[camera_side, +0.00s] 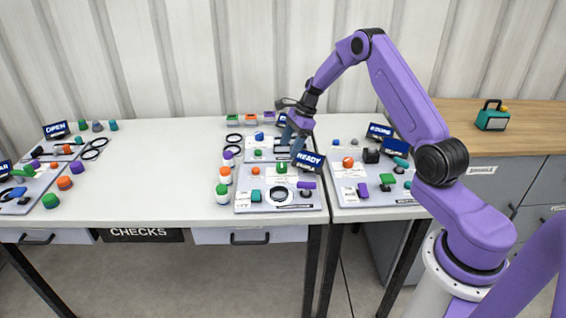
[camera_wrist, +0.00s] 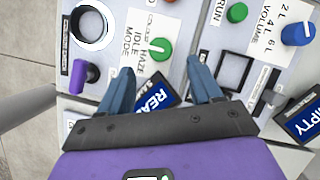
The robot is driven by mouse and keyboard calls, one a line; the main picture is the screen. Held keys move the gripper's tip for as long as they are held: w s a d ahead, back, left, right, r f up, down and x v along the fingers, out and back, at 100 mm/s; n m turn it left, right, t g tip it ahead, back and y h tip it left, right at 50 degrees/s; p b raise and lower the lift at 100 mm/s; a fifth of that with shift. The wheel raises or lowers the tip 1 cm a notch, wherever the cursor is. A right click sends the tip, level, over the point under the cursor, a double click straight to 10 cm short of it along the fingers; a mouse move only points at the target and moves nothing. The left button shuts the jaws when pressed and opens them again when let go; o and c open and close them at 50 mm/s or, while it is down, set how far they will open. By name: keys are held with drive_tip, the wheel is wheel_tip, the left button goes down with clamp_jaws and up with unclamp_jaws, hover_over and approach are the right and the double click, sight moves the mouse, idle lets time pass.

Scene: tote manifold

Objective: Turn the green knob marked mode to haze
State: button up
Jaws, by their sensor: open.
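The green mode knob (camera_wrist: 160,48) sits on a pale panel in the wrist view, beside a white label (camera_wrist: 133,45) reading HAZE, IDLE and MODE. A light pointer mark shows on its top; which word it points to is not clear. In the side view the green knob (camera_side: 281,168) stands on the middle panel (camera_side: 243,201). My gripper (camera_wrist: 160,66) is open and empty, its blue fingers apart, with the knob just beyond the gap between the tips. In the side view my gripper (camera_side: 297,136) hangs above and behind the knob, apart from it.
A READY sign (camera_side: 309,162) stands close to the knob and partly under my fingers. A purple handle (camera_wrist: 84,75), a black ring (camera_wrist: 92,25), another green knob (camera_wrist: 236,12) and a blue volume knob (camera_wrist: 298,32) are nearby. Colored jars (camera_side: 223,194) line the panel's left.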

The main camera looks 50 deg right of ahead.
sight(282, 164)
drive_tip(key=x, duration=0.7)
drive_tip(key=shift+f, duration=0.15)
drive_tip(key=c, duration=1.1)
drive_tip(key=shift+o, duration=0.2)
drive_tip(key=shift+n, duration=0.4)
drive_tip(key=n+g, duration=0.1)
drive_tip(key=n, duration=0.1)
drive_tip(key=shift+w+n, duration=0.1)
drive_tip(key=shift+n, duration=0.2)
drive_tip(key=shift+n+g, duration=0.9)
drive_tip(key=shift+n, duration=0.9)
